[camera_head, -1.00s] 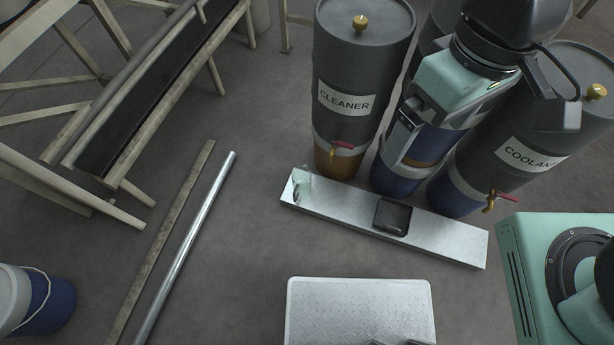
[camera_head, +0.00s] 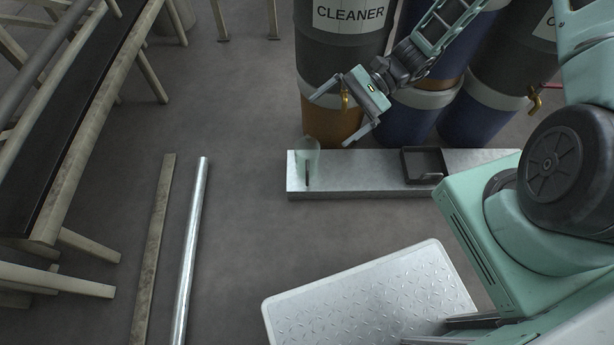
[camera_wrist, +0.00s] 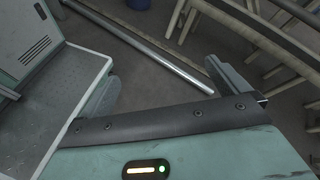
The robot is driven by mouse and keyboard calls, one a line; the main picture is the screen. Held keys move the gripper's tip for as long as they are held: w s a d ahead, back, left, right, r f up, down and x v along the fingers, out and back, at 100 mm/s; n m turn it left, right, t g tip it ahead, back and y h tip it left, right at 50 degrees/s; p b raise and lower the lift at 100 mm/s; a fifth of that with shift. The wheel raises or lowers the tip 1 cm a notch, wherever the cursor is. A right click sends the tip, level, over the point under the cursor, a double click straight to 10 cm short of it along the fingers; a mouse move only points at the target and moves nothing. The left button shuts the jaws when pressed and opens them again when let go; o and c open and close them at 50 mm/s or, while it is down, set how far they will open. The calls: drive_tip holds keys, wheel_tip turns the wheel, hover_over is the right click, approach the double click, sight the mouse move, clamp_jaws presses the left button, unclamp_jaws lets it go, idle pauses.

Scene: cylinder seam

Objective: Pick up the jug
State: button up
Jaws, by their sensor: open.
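A small, clear, see-through jug (camera_head: 311,157) stands upright at the left end of the low metal bench (camera_head: 350,190) in the head view. A dark upright strip shows on it. My gripper (camera_head: 329,121) is open and empty, with its two fingers spread above and slightly right of the jug, in front of the CLEANER drum. The fingers are apart from the jug. In the wrist view both fingers of my gripper (camera_wrist: 168,84) are spread with floor between them. The jug does not show there.
A black square tray (camera_head: 425,165) sits on the bench right of the jug. The CLEANER drum (camera_head: 340,55) with a brass tap stands close behind. A metal pipe (camera_head: 190,250) and a plank (camera_head: 153,250) lie on the floor at left.

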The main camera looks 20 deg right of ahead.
drive_tip(key=w+d+f+m+t+y+b, duration=0.1)
drive_tip(key=w+d+f+m+t+b, duration=0.2)
drive_tip(key=f, duration=0.6)
drive_tip(key=d+f+m+t+y+b, duration=0.2)
drive_tip(key=f+m+t+b, duration=0.15)
drive_tip(key=f+b, duration=0.4)
drive_tip(key=m+t+h+b, duration=0.3)
drive_tip(key=m+t+b, duration=0.5)
drive_tip(key=m, duration=0.1)
approach(318, 158)
drive_tip(key=b+x, duration=0.2)
drive_tip(key=x, duration=0.2)
drive_tip(key=b+x, duration=0.2)
drive_tip(key=x, duration=0.3)
drive_tip(key=shift+w+d+f, duration=0.15)
drive_tip(key=shift+w+f, duration=0.05)
drive_tip(key=shift+w, duration=0.05)
drive_tip(key=b+x, duration=0.3)
drive_tip(key=x, duration=0.2)
drive_tip(key=shift+w+a+r, duration=0.1)
drive_tip(key=shift+w+a, duration=0.15)
drive_tip(key=shift+a, duration=0.1)
drive_tip(key=c, duration=1.1)
drive_tip(key=shift+r, duration=0.1)
